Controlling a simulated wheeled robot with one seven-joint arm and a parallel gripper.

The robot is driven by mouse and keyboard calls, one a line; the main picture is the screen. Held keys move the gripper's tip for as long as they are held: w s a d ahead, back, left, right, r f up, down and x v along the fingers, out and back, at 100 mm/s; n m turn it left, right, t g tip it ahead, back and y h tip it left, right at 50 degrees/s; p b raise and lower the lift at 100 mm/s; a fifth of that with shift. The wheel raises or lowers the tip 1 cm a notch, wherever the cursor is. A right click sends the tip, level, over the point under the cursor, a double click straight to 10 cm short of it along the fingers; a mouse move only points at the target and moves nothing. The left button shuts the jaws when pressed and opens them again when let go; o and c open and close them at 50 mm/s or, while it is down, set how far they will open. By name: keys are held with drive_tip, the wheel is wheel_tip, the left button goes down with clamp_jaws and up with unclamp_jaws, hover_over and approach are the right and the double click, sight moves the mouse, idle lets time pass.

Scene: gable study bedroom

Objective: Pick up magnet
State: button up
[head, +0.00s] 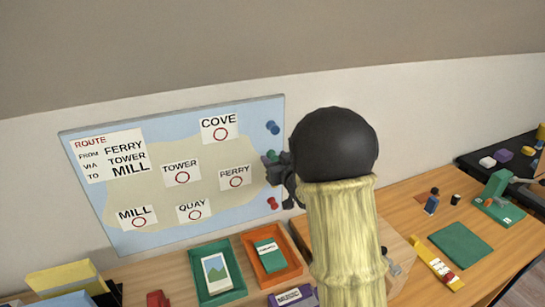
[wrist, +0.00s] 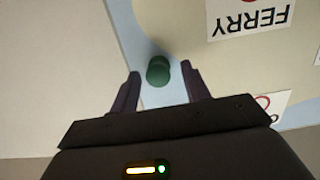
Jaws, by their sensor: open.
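The map board (head: 105,222) leans against the wall, with labels for Cove, Tower, Ferry, Mill and Quay. Magnets sit along its right edge: a blue one (head: 272,128) at the top, a green one (head: 271,157) in the middle, partly hidden by my gripper, and a red one (head: 272,203) lower down. In the wrist view the green magnet (wrist: 158,70) lies between and just beyond the fingertips. My gripper (wrist: 160,82) is open and empty around that line. My arm hides part of the desk and wall in the head view.
A route card (head: 108,156) reads from Ferry via Tower to Mill. Below the board stand a green tray (head: 203,295) and an orange tray (head: 290,270). A green mat (head: 460,245) and small items lie on the desk at right.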

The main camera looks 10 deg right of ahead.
drive_tip(key=c, duration=0.9)
drive_tip(key=shift+o, duration=0.2)
drive_tip(key=shift+s+r, duration=0.1)
drive_tip(key=shift+s+r, duration=0.15)
drive_tip(key=s+d+r, duration=0.1)
drive_tip(key=s+r, duration=0.2)
drive_tip(key=s, duration=0.3)
drive_tip(key=s+d+r, duration=0.1)
drive_tip(key=s+r, duration=0.3)
drive_tip(key=s, duration=0.3)
drive_tip(key=shift+s+d+r+b, duration=0.15)
drive_tip(key=shift+d+r+b, duration=0.1)
drive_tip(key=shift+d+b, duration=0.15)
drive_tip(key=shift+f+v, duration=0.15)
drive_tip(key=shift+v, duration=0.85)
drive_tip(key=shift+f+v, duration=0.15)
drive_tip(key=shift+v, duration=0.85)
